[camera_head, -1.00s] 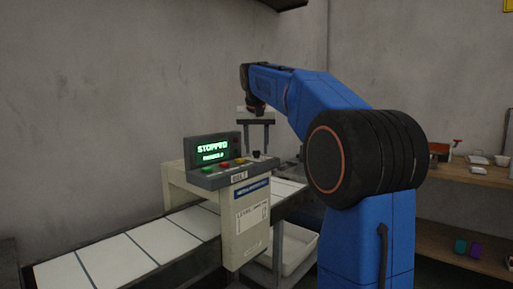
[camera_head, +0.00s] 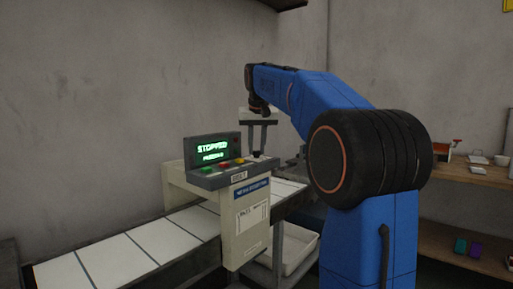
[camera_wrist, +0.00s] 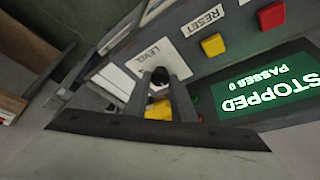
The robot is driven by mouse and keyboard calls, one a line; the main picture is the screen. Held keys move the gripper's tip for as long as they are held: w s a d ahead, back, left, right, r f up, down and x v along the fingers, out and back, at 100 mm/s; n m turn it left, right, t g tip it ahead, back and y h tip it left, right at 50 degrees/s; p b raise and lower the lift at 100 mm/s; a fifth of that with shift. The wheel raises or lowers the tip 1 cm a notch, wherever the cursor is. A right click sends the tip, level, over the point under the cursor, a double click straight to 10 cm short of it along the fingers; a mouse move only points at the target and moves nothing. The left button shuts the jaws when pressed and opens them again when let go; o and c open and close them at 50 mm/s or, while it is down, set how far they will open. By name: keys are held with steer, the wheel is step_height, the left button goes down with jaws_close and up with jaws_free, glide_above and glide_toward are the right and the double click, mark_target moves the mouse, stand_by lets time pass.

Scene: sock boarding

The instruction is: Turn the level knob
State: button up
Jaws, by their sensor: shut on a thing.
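The control panel (camera_head: 222,172) stands over a belt, with a lit green screen (camera_head: 212,149) that reads STOPPED; the screen also shows in the wrist view (camera_wrist: 262,92). My gripper (camera_head: 257,152) points down at the panel's right end. In the wrist view its two fingers (camera_wrist: 162,76) are closed around the dark level knob (camera_wrist: 160,79), beside the white LEVEL label (camera_wrist: 150,54). The fingers hide much of the knob, and its turned angle cannot be read.
A yellow button (camera_wrist: 213,45) by the RESET label and a red button (camera_wrist: 271,15) sit near the knob on the panel. The white-slatted belt (camera_head: 130,249) runs below. A pale bin (camera_head: 298,255) is under it, and a wooden shelf (camera_head: 470,178) stands at right.

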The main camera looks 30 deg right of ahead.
steer(key=o, duration=1)
steer(key=v, duration=1.7)
steer(key=shift+r, duration=0.15)
steer(key=shift+a, duration=0.1)
